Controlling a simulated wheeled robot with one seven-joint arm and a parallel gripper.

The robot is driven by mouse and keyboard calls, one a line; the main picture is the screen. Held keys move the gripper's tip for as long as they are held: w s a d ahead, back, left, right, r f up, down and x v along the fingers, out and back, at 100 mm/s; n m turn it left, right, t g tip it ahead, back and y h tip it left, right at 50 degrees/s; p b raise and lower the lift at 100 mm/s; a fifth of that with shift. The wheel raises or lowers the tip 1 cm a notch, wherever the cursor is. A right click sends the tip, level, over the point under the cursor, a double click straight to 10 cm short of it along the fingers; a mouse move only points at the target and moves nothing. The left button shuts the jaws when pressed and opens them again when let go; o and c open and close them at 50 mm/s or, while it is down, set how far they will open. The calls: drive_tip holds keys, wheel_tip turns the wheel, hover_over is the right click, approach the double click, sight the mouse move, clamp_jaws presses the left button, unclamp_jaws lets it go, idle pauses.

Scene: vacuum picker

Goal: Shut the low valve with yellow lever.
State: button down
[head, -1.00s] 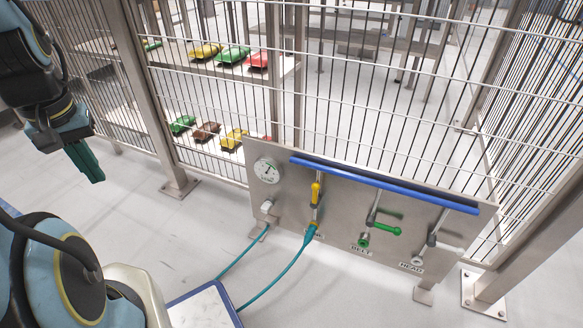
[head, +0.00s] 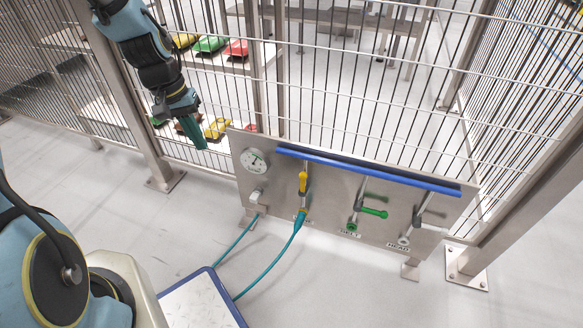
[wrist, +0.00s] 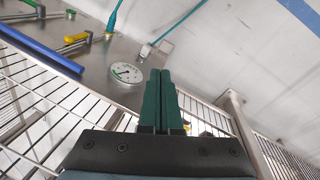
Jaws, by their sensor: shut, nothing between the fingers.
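The yellow lever (head: 303,182) is on the leftmost valve of the steel panel and stands upright, in line with its vertical pipe. A teal hose (head: 297,232) joins below it. In the wrist view the yellow lever (wrist: 76,38) shows at the upper left. My gripper (head: 200,146), with dark green fingers, is shut and empty. It is above and left of the panel's top left corner in the head view, apart from the lever. In the wrist view its fingers (wrist: 161,75) are together, just right of the gauge.
The panel (head: 330,210) also carries a gauge (head: 255,160), a green lever (head: 374,212) turned sideways and a pale lever (head: 432,228). A blue rail (head: 365,171) runs along its top. Wire fence (head: 400,110) stands behind. Floor in front is mostly clear.

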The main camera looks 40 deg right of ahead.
sight(303, 183)
drive_tip(key=s+d+f, duration=0.1)
drive_tip(key=s+d, duration=0.1)
drive_tip(key=d, duration=0.2)
drive_tip(key=s+d+f+m+g, duration=0.1)
drive_tip(key=s+d, duration=0.1)
drive_tip(key=d, duration=0.2)
drive_tip(key=s+d+f+m+g+h+p, duration=0.1)
drive_tip(key=s+d+f, duration=0.1)
drive_tip(key=d, duration=0.3)
drive_tip(key=s+d+f+b, duration=0.5)
drive_tip(key=f, duration=0.4)
drive_tip(key=shift+s+d+f, duration=0.15)
drive_tip(key=shift+s+d, duration=0.05)
drive_tip(key=shift+s, duration=0.05)
